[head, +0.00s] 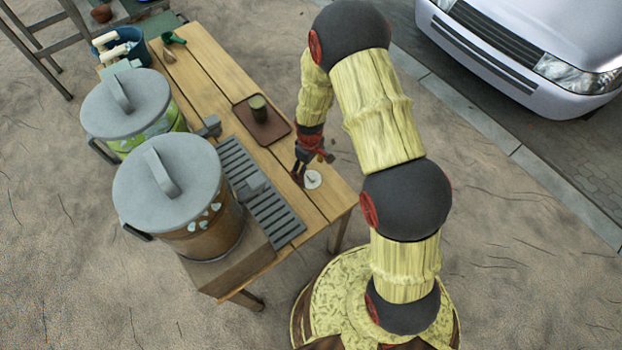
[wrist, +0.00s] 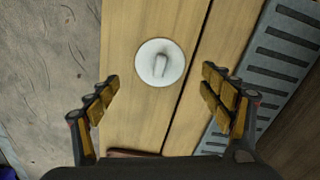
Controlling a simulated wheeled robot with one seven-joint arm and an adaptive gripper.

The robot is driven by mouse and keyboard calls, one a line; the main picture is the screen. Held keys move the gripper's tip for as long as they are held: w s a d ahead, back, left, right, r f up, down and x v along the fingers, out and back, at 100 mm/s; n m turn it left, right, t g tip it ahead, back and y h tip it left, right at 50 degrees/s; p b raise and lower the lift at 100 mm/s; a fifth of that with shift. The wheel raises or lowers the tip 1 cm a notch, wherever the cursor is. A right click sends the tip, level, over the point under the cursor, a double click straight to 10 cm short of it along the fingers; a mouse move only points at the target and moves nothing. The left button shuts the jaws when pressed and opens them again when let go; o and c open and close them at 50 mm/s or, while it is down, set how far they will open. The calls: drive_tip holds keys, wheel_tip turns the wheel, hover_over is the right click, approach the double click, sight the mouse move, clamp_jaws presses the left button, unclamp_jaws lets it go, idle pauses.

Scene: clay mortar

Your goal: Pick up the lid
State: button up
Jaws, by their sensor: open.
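A small round white lid (head: 312,179) with a raised grip lies flat on the wooden table near its right end. It also shows in the wrist view as a white disc (wrist: 148,70) with a greyish grip across its middle. My gripper (head: 309,169) is above the table close to the lid, with its jaws pointing down. In the wrist view my gripper (wrist: 160,78) is open, with one finger on each side of the lid's line and nothing between them. The lid appears a little beyond the fingertips. The frames do not show clearly how high the fingers are above it.
A brown tray (head: 244,127) with a small green cup (head: 258,108) is nearby. A grey slatted rack (head: 262,195) lies beside the lid. Two large pots with grey lids (head: 165,185) (head: 124,103) stand at the left. The wooden table (head: 325,185) ends just right of the lid.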

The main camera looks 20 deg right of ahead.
sight(310, 175)
drive_tip(key=shift+f, duration=1.9)
drive_tip(key=shift+c, duration=1)
drive_tip(key=c, duration=0.6)
